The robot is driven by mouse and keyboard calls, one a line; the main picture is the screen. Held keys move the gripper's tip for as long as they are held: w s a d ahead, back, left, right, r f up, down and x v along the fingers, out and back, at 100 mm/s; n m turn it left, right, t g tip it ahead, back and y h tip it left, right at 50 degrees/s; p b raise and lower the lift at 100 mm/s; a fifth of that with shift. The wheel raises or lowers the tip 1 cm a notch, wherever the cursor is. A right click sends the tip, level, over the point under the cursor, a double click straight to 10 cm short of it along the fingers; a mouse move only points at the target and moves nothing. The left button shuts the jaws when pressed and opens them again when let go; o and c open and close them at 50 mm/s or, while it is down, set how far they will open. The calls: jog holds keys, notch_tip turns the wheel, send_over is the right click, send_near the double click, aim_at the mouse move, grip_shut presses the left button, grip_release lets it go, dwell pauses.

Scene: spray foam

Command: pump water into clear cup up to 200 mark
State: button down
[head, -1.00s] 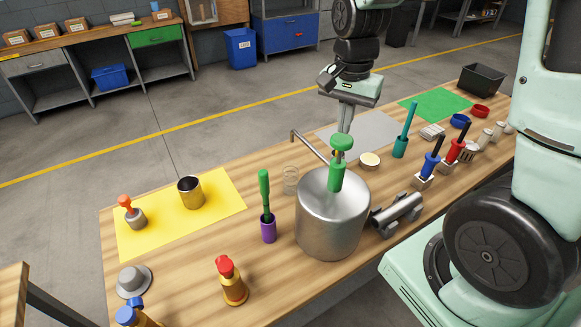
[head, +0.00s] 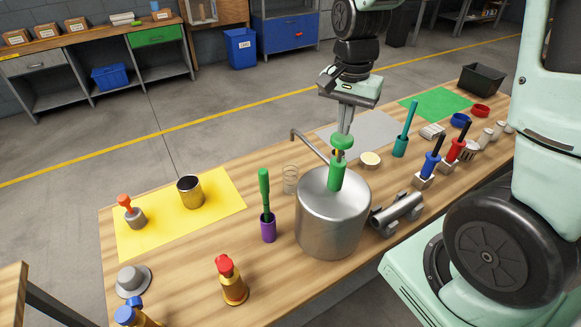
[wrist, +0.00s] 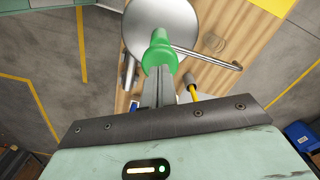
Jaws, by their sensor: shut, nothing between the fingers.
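The large silver tank (head: 330,222) stands upright on the table. Its green pump has a round knob (head: 342,141) above a green collar (head: 337,176). A thin metal spout (head: 312,146) runs from the tank up and left. The small clear cup (head: 290,180) stands left of the tank, below the spout's bent end in the picture. I cannot make out its marks or any water level. My gripper (head: 344,130) points down, shut and empty, right over the knob. In the wrist view its fingertips (wrist: 158,76) reach the green knob (wrist: 160,52); I cannot tell whether they touch it.
A purple holder with a green-handled tool (head: 267,222) stands close left of the tank. A grey pipe-like fitting (head: 398,212) lies close right. A yellow mat (head: 150,235) holds a metal cup (head: 190,192). A red-topped brass bottle (head: 231,281) stands in front.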

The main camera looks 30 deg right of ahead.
aim_at(343, 137)
jog(key=shift+f+b, duration=1.65)
jog(key=shift+f, duration=0.85)
notch_tip(343, 137, up, 9)
jog(key=p, duration=0.8)
jog(key=shift+r+p, duration=0.2)
jog(key=shift+p, duration=0.15)
jog(key=shift+f, duration=0.1)
